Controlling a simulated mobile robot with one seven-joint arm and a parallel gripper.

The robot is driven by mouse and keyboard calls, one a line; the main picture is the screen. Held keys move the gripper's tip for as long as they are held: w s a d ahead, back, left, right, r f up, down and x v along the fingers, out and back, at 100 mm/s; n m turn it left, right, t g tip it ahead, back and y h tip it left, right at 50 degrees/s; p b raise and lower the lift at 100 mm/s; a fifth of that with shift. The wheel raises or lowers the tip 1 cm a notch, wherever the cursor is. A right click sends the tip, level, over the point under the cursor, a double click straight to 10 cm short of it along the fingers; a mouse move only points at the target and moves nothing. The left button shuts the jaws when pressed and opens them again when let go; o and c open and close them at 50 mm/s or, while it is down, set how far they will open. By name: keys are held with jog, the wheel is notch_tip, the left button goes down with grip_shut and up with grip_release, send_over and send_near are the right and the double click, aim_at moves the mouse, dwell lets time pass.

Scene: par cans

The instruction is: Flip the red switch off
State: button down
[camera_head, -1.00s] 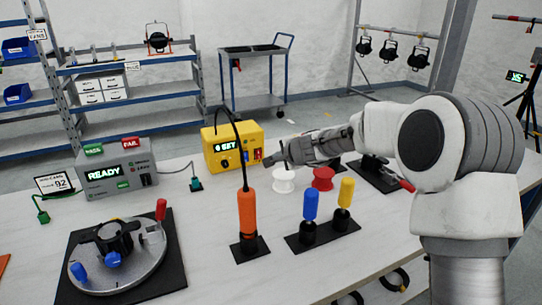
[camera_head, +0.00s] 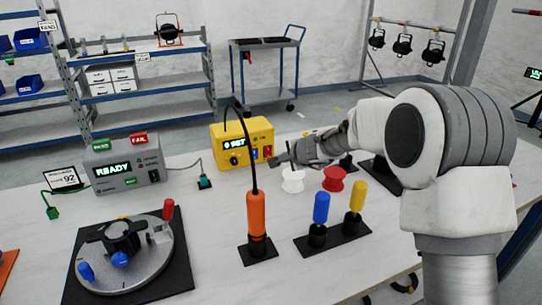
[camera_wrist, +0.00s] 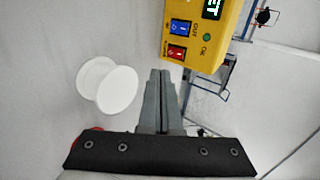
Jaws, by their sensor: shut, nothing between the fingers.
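The yellow box (camera_head: 240,133) stands on the table with a lit display. On its front are a blue switch (camera_head: 255,155) and, to its right, the red switch (camera_head: 267,152). In the wrist view the red switch (camera_wrist: 176,53) sits below the blue switch (camera_wrist: 180,27) on the yellow face (camera_wrist: 203,60). My gripper (camera_head: 273,160) is shut and empty, its tips close in front of the box near the red switch. In the wrist view the fingertips (camera_wrist: 160,72) point just left of and below the red switch. I cannot tell whether they touch it.
A white spool (camera_head: 293,182) lies below my gripper; it is left of the fingers in the wrist view (camera_wrist: 107,88). A red spool (camera_head: 333,179) is right of it. An orange tool (camera_head: 257,215) with a black cable and a grey READY box (camera_head: 122,170) stand left.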

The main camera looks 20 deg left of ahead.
jog(key=p, duration=0.4)
send_near(267, 154)
jog(key=w+f, duration=0.1)
jog(key=f, duration=0.1)
jog(key=w+a+f, duration=0.1)
jog(key=shift+w+a+f, duration=0.1)
jog(key=shift+a+f, duration=0.1)
jog(key=shift+f, duration=0.2)
jog(key=shift+w+a+f+p, duration=0.35)
jog(key=shift+w+a+p, duration=0.3)
jog(key=shift+w+p, duration=0.3)
jog(key=shift+f, duration=0.15)
jog(key=shift+f+b, duration=0.25)
jog(key=shift+b, duration=0.9)
jog(key=shift+w+a+t+b, duration=0.1)
jog(key=shift+t+b, duration=0.2)
jog(key=shift+b, duration=0.85)
jog(key=shift+y+b, duration=0.3)
jog(key=shift+b, duration=0.8)
jog(key=shift+r, duration=0.45)
jog(key=shift+r+p, duration=0.1)
jog(key=shift+p, duration=0.25)
